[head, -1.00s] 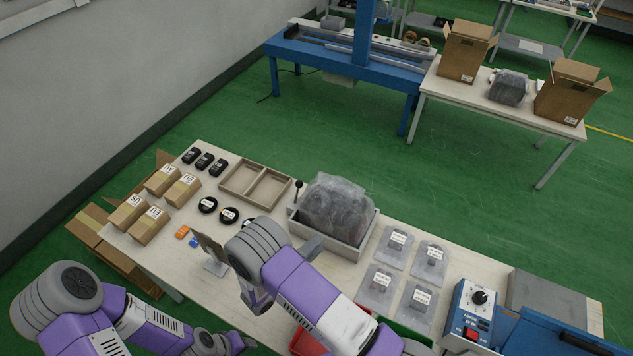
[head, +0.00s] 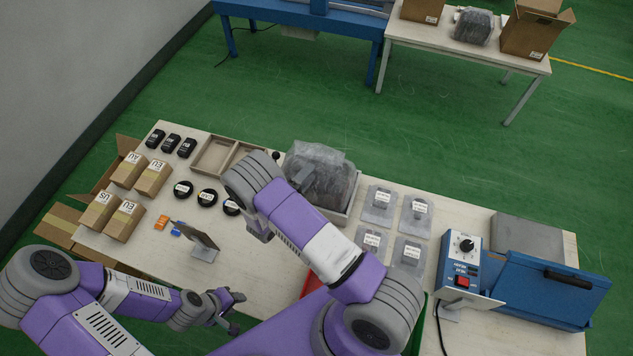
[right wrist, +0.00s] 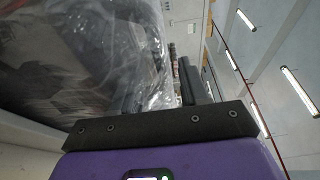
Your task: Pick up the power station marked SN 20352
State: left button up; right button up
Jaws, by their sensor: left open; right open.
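A power station (head: 325,178) wrapped in clear plastic sits in a shallow tray (head: 338,216) on the near table. No serial number is readable on it. My right gripper (head: 303,178) is open at the left side of the wrapped station, partly hidden by my own arm. In the right wrist view, the plastic-wrapped station (right wrist: 85,55) fills the left, close to the open fingers of the right gripper (right wrist: 160,92); I cannot tell if they touch it. My left gripper (head: 232,308) is open and empty, low over the table's front edge.
Several cartons (head: 126,170), black round items (head: 207,197) and a small stand (head: 203,247) are left. Labelled bagged items (head: 416,210) lie right of the tray, beside a blue control box (head: 460,262). Another wrapped unit (head: 474,26) is on the back table.

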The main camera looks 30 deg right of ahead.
jog(key=x, duration=0.2)
jog(key=shift+w+d, duration=0.15)
jog(key=shift+d, duration=0.25)
grip_shut()
dwell(1.0)
jog(key=shift+w+r, duration=0.1)
jog(key=shift+r, duration=0.1)
